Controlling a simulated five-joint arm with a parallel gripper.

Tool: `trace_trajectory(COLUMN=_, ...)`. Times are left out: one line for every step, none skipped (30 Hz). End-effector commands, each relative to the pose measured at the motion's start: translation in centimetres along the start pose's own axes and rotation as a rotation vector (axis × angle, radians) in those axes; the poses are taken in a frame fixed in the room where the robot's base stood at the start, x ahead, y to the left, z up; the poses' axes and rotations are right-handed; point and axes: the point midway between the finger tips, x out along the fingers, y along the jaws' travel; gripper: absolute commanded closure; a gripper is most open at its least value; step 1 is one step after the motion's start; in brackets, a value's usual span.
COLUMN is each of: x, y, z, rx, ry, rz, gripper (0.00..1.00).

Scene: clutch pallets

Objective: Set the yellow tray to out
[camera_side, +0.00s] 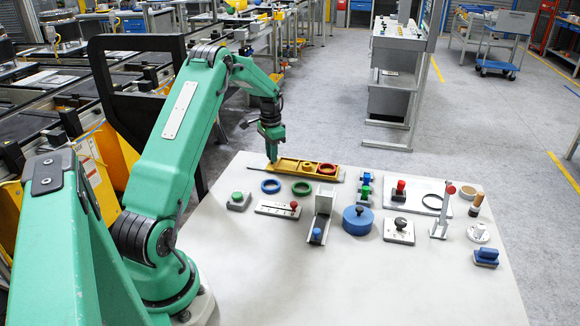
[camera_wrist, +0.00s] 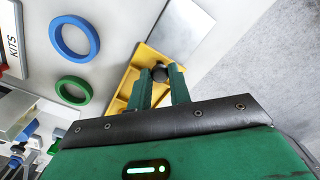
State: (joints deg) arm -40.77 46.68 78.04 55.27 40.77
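The yellow tray (camera_side: 301,164) lies at the far edge of the white table in the side view, with a red ring near its right end and a yellow round part in its middle. My gripper (camera_side: 271,154) is low over its left end. In the wrist view, the yellow tray (camera_wrist: 125,84) lies under and beside my fingers. A dark round knob (camera_wrist: 160,73) sits between my fingertips (camera_wrist: 160,71) and fills the gap, so my gripper looks shut on it. My fingers hide part of the tray.
A grey flat plate (camera_wrist: 182,32) extends beyond the tray. A blue ring (camera_side: 270,186) and a green ring (camera_side: 301,188) lie in front of the tray. Green-and-blue blocks (camera_side: 365,187) stand to its right. A slider plate (camera_side: 277,209) and a blue lidded pot (camera_side: 358,219) are nearer.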

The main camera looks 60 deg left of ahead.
Motion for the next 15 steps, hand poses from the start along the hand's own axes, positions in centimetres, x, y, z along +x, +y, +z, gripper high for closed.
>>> trace_trajectory(x=0.0, y=0.0, z=0.0, rx=0.0, ry=0.0, rz=0.0, gripper=1.0)
trace_trajectory(x=0.0, y=0.0, z=0.0, rx=0.0, ry=0.0, rz=0.0, gripper=1.0)
trace_trajectory(x=0.0, y=0.0, z=0.0, rx=0.0, ry=0.0, rz=0.0, gripper=1.0)
trace_trajectory(x=0.0, y=0.0, z=0.0, rx=0.0, ry=0.0, rz=0.0, gripper=1.0)
trace_trajectory(x=-0.1, y=0.0, z=0.0, rx=0.0, ry=0.0, rz=0.0, gripper=1.0)
trace_trajectory(x=-0.1, y=-0.1, z=0.1, rx=-0.001, ry=0.0, rz=0.0, gripper=1.0)
trace_trajectory(x=-0.1, y=-0.3, z=0.3, rx=-0.001, ry=0.0, rz=0.0, gripper=1.0)
trace_trajectory(x=-0.1, y=-0.5, z=0.4, rx=-0.001, ry=0.0, rz=0.0, gripper=1.0)
trace_trajectory(x=-0.1, y=-0.8, z=0.8, rx=-0.002, ry=0.0, rz=0.0, gripper=1.0)
trace_trajectory(x=-0.1, y=-1.1, z=1.1, rx=-0.003, ry=0.0, rz=0.0, gripper=1.0)
trace_trajectory(x=-0.1, y=-1.5, z=1.4, rx=-0.004, ry=0.0, rz=0.0, gripper=1.0)
trace_trajectory(x=-0.1, y=-2.0, z=1.9, rx=-0.004, ry=0.0, rz=0.0, gripper=1.0)
trace_trajectory(x=-0.1, y=-2.5, z=2.4, rx=-0.005, ry=0.0, rz=0.0, gripper=1.0)
trace_trajectory(x=-0.1, y=-2.9, z=2.9, rx=-0.006, ry=0.0, rz=0.0, gripper=1.0)
trace_trajectory(x=-0.1, y=-3.5, z=3.5, rx=-0.005, ry=0.0, rz=0.0, gripper=1.0)
